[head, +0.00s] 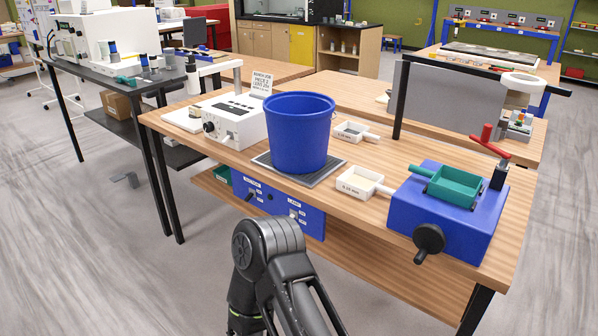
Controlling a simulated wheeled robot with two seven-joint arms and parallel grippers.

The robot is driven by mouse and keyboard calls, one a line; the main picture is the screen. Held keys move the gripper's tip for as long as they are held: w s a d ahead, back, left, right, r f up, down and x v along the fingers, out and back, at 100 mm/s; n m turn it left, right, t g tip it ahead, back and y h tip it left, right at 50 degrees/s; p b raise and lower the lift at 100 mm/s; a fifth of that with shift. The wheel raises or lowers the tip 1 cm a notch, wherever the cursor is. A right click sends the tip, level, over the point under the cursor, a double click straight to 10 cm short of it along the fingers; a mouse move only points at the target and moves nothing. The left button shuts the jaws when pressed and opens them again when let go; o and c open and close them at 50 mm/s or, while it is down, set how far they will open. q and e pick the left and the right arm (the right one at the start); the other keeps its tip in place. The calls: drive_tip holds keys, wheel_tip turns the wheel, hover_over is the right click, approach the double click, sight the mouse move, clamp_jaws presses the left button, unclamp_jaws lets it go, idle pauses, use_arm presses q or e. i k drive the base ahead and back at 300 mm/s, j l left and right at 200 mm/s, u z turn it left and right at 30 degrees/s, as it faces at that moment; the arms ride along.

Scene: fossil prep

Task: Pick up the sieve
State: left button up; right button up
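Two small white rectangular trays with handles and printed labels look like sieves. The nearer one (357,183) lies on the wooden bench right of the blue bucket, its handle pointing right toward the blue device. The farther one (351,131) lies behind it, just right of the bucket, its handle also to the right. The small label print is hard to read. Both lie apart from the bucket. One of my arms rises at the bottom centre, bent at a grey joint. Neither of my grippers shows, so I cannot see their fingers.
A blue device (440,222) with a black knob, teal tray and red handle stands at right. A white machine (236,121) is left of the bucket.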

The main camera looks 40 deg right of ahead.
sight(358, 182)
drive_tip(key=i+z, duration=0.2)
drive_tip(key=i, duration=0.25)
drive_tip(key=i+j+z, duration=0.15)
drive_tip(key=i, duration=0.25)
drive_tip(key=i+j+z, duration=0.2)
drive_tip(key=i, duration=0.25)
drive_tip(key=i+j+z, duration=0.2)
drive_tip(key=z, duration=0.25)
drive_tip(key=i+j+z, duration=0.6)
drive_tip(key=z, duration=0.25)
drive_tip(key=i+j+z, duration=0.1)
drive_tip(key=j+z, duration=0.8)
drive_tip(key=j, duration=0.15)
drive_tip(key=i, duration=0.05)
